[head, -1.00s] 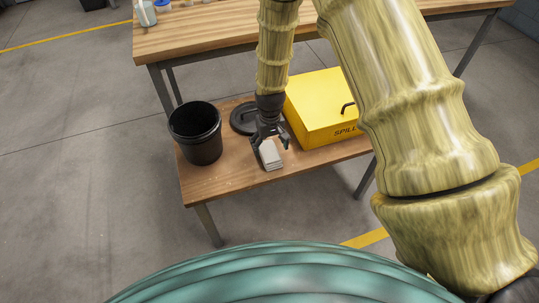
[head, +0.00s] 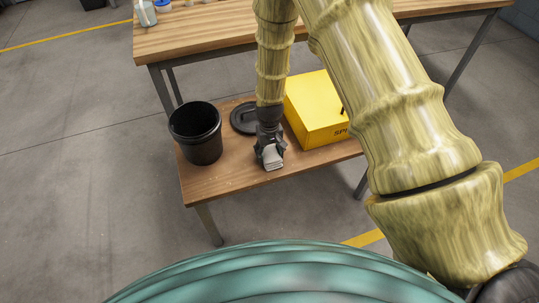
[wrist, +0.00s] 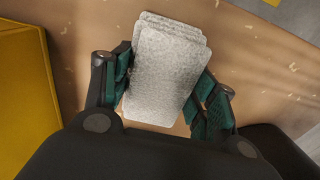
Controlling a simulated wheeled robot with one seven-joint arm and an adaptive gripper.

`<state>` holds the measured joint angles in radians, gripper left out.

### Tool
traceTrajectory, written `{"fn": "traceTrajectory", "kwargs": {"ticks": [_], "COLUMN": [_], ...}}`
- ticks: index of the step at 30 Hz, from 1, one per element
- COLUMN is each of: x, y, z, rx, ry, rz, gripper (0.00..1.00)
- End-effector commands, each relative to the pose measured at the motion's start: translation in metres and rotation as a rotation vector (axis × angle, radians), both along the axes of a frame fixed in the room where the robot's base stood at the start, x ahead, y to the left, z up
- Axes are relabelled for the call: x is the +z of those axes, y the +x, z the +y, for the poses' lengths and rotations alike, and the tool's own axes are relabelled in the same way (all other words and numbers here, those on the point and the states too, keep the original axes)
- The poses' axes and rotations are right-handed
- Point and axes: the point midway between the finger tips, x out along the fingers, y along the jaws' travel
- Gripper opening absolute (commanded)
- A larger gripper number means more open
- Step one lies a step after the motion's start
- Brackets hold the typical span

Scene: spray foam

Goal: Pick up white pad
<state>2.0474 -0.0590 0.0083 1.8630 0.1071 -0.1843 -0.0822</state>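The white pad (wrist: 165,70) is a pale grey-white, speckled stack of thin rectangular sheets with slightly offset edges. It also shows in the head view (head: 273,162), on the low wooden bench below my gripper (head: 269,154). In the wrist view, my gripper (wrist: 162,90) has its dark green-lined fingers on both long sides of the pad, and they appear to press against it. The near end of the pad lies close to my gripper's palm. I cannot tell any gap between the pad and the bench.
The low bench (head: 220,182) also holds a black bucket (head: 196,135) at left, a black round lid (head: 244,117) behind my gripper, and a yellow spill box (head: 315,105) at right. A taller wooden table (head: 200,38) stands behind. The bench's front left is clear.

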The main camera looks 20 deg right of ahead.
Motion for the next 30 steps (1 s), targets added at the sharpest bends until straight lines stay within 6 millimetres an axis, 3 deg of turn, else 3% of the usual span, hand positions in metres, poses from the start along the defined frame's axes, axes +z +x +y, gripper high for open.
{"fn": "traceTrajectory", "kwargs": {"ticks": [5,14,23,30], "x": [0.0,0.004,0.036,0.04], "y": [0.0,0.0,0.001,-0.054], "z": [0.0,0.0,0.0,0.015], "rx": [0.0,0.0,0.001,0.002], "ry": [0.0,0.0,0.0,0.0], "rz": [0.0,0.0,-0.002,0.003], "gripper": [0.3,0.3,0.3,0.3]}}
